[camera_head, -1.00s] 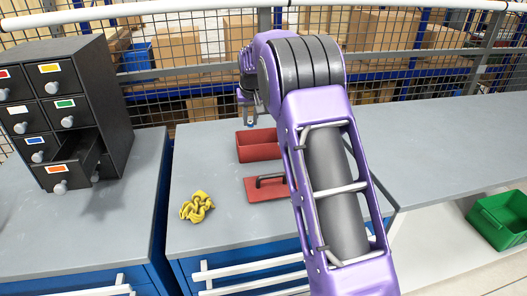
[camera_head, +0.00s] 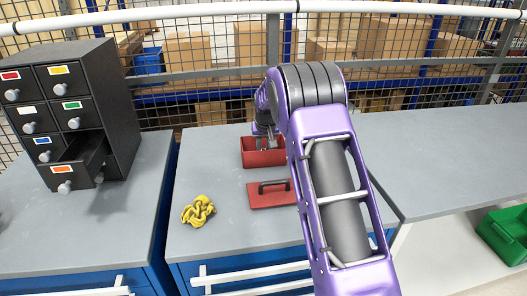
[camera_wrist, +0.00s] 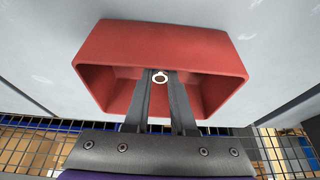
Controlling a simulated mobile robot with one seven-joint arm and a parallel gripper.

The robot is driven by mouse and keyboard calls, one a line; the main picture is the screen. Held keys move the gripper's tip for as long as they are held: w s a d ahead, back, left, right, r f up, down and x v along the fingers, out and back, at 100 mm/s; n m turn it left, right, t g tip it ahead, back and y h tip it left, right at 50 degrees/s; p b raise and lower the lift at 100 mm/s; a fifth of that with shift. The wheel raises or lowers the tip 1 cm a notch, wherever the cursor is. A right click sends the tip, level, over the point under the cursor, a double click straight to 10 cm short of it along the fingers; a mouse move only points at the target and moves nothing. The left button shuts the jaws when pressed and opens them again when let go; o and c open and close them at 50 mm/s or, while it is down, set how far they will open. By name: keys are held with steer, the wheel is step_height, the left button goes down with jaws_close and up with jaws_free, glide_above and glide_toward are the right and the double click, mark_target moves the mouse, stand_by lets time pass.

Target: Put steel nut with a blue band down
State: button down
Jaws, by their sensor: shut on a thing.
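The nut (camera_wrist: 160,77) shows in the wrist view as a small pale steel ring between my fingertips. No blue band can be made out on it. My gripper (camera_wrist: 160,84) is shut on the nut. In the wrist view the fingers reach over the open red box (camera_wrist: 95,50), and the nut shows against its inside. In the head view my gripper (camera_head: 267,143) is at the opening of the red box (camera_head: 262,159), and the nut is too small to tell there. I cannot tell whether the nut touches the box floor.
A red lid (camera_head: 262,200) with a dark handle lies just in front of the box. A yellow chain-like heap (camera_head: 198,211) lies to the left. A dark drawer cabinet (camera_head: 112,100) has one drawer open. A green bin (camera_head: 506,240) is at the far right.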

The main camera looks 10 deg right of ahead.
steer(key=shift+f, duration=0.6)
steer(key=shift+f, duration=0.15)
steer(key=c, duration=0.8)
jaws_free()
steer(key=shift+o, duration=0.2)
steer(key=shift+s+r, duration=0.1)
steer(key=shift+r, duration=0.5)
steer(key=v, duration=1.1)
steer(key=shift+s, duration=0.15)
